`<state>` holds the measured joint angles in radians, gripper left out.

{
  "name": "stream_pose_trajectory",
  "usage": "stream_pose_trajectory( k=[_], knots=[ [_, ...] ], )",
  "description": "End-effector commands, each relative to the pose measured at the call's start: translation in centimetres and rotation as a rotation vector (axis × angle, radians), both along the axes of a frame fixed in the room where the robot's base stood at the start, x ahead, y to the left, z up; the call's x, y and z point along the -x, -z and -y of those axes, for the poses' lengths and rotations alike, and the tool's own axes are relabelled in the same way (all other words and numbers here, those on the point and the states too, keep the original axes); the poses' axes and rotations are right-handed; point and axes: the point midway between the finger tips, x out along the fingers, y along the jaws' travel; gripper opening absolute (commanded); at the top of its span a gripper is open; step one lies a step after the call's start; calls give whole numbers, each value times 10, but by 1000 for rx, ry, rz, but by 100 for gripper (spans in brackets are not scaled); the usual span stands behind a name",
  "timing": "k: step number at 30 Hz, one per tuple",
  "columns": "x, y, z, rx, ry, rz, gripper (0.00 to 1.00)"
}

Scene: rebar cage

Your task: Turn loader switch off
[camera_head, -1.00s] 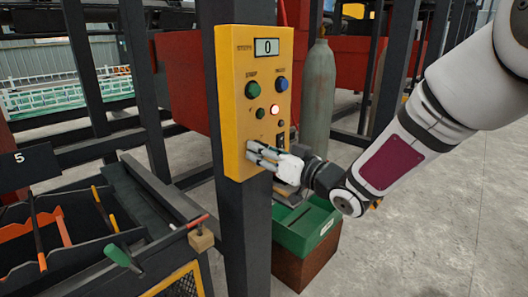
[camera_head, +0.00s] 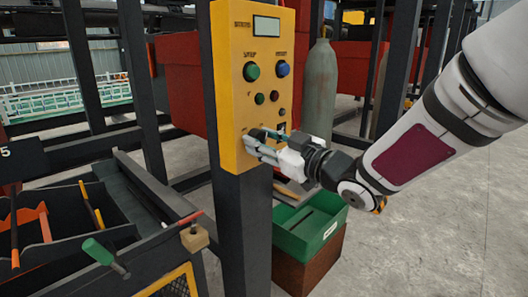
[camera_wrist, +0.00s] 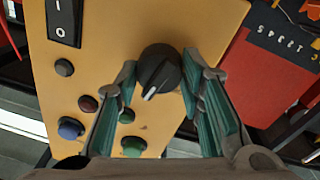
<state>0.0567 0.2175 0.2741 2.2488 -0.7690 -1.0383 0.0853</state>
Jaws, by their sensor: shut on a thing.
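The yellow control panel (camera_head: 230,75) is fixed to a dark post. In the wrist view, the black rotary switch (camera_wrist: 158,70) with a white pointer mark sits on the panel (camera_wrist: 200,25). Its pointer points down and slightly left in that picture. My gripper (camera_head: 252,140) is at the panel's lower part, its fingers on both sides of the switch and shut on it. In the head view the fingers hide the switch. The panel's display (camera_head: 266,25) is blank and its red lamp (camera_head: 274,96) is dark.
The panel also bears a green button (camera_head: 251,71), a blue button (camera_head: 283,68) and a black plate marked I and O (camera_wrist: 65,18). A green bin (camera_head: 310,228) stands below right. A gas cylinder (camera_head: 319,95) stands behind. The floor at right is clear.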

Motion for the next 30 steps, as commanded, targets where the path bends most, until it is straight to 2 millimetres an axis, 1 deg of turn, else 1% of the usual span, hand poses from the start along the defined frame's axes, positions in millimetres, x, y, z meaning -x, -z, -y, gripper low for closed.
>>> stream_pose_trajectory(
  k=[1,3,21,30],
  knots=[
    [-1,4,-1,28,-1,39,7],
    [-1,5,0,71,-1,92,7],
    [0,6,-1,419,-1,539,7],
    [0,6,-1,559,-1,716,7]
  ],
)
